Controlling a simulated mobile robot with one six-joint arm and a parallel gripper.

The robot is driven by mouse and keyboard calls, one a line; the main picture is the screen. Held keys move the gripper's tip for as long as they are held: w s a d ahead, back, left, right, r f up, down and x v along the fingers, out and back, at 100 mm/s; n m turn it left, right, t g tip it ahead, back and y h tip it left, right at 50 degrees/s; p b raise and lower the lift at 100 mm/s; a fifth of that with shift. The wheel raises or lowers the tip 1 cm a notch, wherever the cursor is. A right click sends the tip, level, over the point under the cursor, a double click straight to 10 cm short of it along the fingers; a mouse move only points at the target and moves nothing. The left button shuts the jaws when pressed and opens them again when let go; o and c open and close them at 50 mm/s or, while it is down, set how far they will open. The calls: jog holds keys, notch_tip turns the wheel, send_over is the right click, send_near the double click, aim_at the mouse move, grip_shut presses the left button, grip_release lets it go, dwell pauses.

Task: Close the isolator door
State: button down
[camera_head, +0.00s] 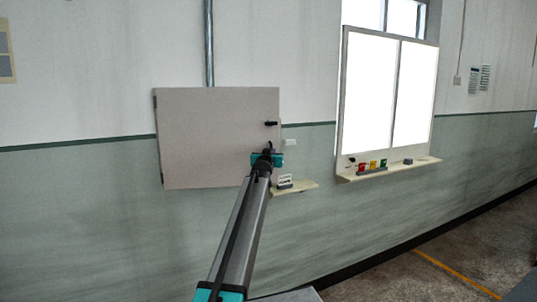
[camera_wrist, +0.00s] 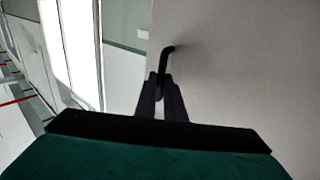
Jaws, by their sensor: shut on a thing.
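The isolator door (camera_head: 205,135) is a flat pale grey panel on the wall in the head view, with dark hinge-like marks on its left edge. In the wrist view its face (camera_wrist: 240,70) fills the right side. My gripper (camera_head: 267,152) is at the door's lower right part. In the wrist view my gripper (camera_wrist: 161,92) is shut on a dark, bent handle (camera_wrist: 167,54) that stands out from the door face near its edge. A second black fitting (camera_head: 271,124) sits higher on the door. How far the door stands from its frame I cannot tell.
A small shelf (camera_head: 308,186) with a white labelled item (camera_head: 285,181) is just right of the door. A conduit (camera_head: 209,45) runs above the door. The floor at right is clear.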

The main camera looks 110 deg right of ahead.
jog(key=c, duration=2)
grip_release()
jog(key=shift+s+a+f, duration=0.1)
jog(key=shift+s+a, duration=0.05)
jog(key=shift+s, duration=0.3)
jog(key=shift+s+a+f, duration=0.1)
jog(key=shift+s+a, duration=0.05)
jog(key=shift+s, duration=0.25)
jog(key=shift+o, duration=0.7)
jog(key=shift+s, duration=0.2)
jog(key=shift+w+d, duration=0.15)
jog(key=shift+w, duration=0.2)
jog(key=shift+w, duration=0.1)
jog(key=b+v, duration=0.3)
jog(key=v, duration=1)
jog(key=shift+w+a, duration=0.15)
jog(key=shift+a, duration=0.15)
